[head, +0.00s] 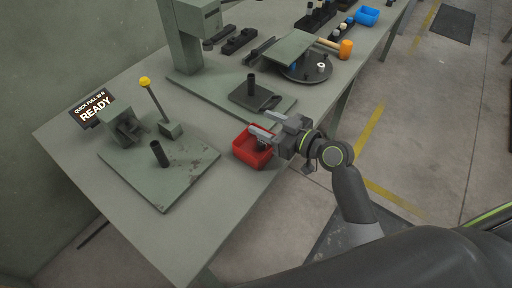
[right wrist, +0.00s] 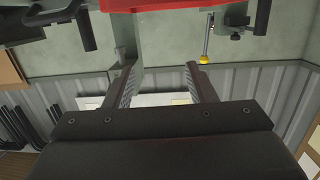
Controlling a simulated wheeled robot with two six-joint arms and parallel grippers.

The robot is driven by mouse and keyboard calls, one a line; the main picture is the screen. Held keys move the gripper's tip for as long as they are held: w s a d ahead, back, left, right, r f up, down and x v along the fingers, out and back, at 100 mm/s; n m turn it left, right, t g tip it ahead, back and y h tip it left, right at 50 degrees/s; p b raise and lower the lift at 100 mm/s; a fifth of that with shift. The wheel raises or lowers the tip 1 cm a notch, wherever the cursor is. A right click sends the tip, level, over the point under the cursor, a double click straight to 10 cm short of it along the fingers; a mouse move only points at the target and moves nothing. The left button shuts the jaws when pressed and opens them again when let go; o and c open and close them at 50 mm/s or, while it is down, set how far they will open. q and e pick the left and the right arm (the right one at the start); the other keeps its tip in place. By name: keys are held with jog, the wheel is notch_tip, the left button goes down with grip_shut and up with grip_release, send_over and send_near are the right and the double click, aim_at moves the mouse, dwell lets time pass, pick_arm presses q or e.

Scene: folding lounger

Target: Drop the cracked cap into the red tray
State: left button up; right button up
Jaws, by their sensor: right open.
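The red tray (head: 242,155) sits near the front edge of the bench, and its red edge also shows at the top of the right wrist view (right wrist: 150,5). My right gripper (head: 259,138) is over the tray in the head view and hides part of its inside. Its two fingers (right wrist: 163,80) stand apart in the right wrist view, with nothing between them. I cannot make out the cracked cap; a dark shape in the tray is too small and covered to tell from a finger. My left gripper is not in view.
Left of the tray is a green plate (head: 185,178) with a dark post, a yellow-knobbed lever (head: 145,82) and a READY sign (head: 95,108). Behind stand a press column (head: 185,45), a round dark stand (head: 308,72), an orange mallet (head: 346,48) and a blue bin (head: 367,15).

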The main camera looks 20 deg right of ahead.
jog(key=b+v, duration=0.3)
jog(key=v, duration=1.3)
jog(key=shift+d, duration=0.1)
